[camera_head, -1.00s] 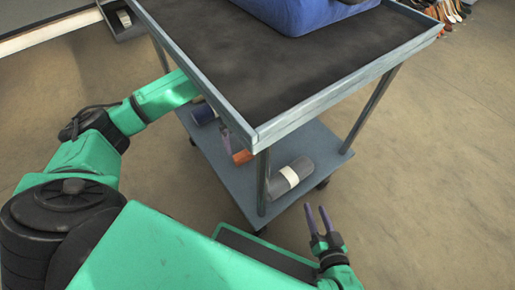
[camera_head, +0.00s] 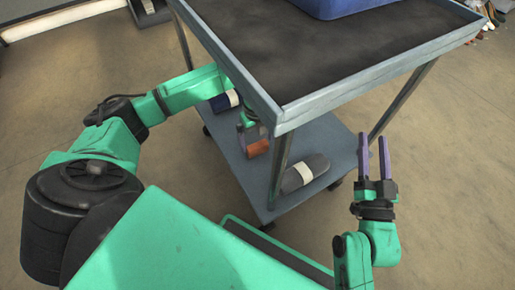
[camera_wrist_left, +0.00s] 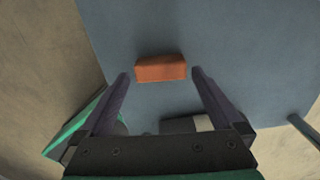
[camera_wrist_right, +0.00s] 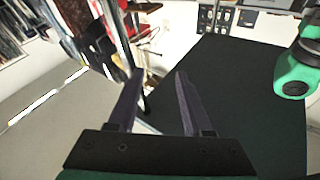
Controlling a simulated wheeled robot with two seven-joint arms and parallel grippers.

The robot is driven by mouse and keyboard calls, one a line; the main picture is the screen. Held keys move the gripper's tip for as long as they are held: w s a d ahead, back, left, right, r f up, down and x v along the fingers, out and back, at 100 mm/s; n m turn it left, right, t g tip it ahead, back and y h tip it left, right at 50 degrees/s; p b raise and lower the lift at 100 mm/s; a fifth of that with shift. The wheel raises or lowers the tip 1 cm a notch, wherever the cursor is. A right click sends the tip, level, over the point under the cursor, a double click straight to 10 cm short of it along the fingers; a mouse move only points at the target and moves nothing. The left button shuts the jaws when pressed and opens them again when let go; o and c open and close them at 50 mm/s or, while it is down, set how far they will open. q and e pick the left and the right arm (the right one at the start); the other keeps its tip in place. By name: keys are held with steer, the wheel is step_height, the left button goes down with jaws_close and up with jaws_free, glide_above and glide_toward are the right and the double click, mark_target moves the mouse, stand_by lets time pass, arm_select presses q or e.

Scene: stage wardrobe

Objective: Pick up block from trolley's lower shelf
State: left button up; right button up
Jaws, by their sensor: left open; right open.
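The orange block (camera_head: 258,147) lies on the trolley's lower shelf (camera_head: 322,140), partly hidden by my left gripper. It also shows in the left wrist view (camera_wrist_left: 160,68), just ahead of the open fingers and between their lines. My left gripper (camera_head: 256,132) reaches under the trolley's top tray and is open; in the left wrist view its fingertips (camera_wrist_left: 160,74) stand either side of the block, with nothing held. My right gripper (camera_head: 374,158) is open and empty, outside the trolley at the right; its fingers also show in the right wrist view (camera_wrist_right: 158,75).
A grey roll with a white band (camera_head: 304,173) and a dark blue roll with a white band (camera_head: 225,101) lie on the lower shelf. A blue bin (camera_head: 350,8) stands on the tray.

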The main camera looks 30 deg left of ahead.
mark_target(258, 145)
arm_select(q)
steer(key=shift+f+b, duration=0.45)
steer(key=shift+f, duration=0.4)
steer(key=shift+f+b, duration=0.35)
steer(key=shift+f, duration=0.35)
steer(key=c, duration=1.1)
arm_select(e)
step_height(258, 145, up, 17)
steer(key=d+n+t+y, duration=0.1)
steer(key=d+t+y, duration=0.1)
steer(key=t, duration=0.3)
steer(key=shift+s, duration=0.25)
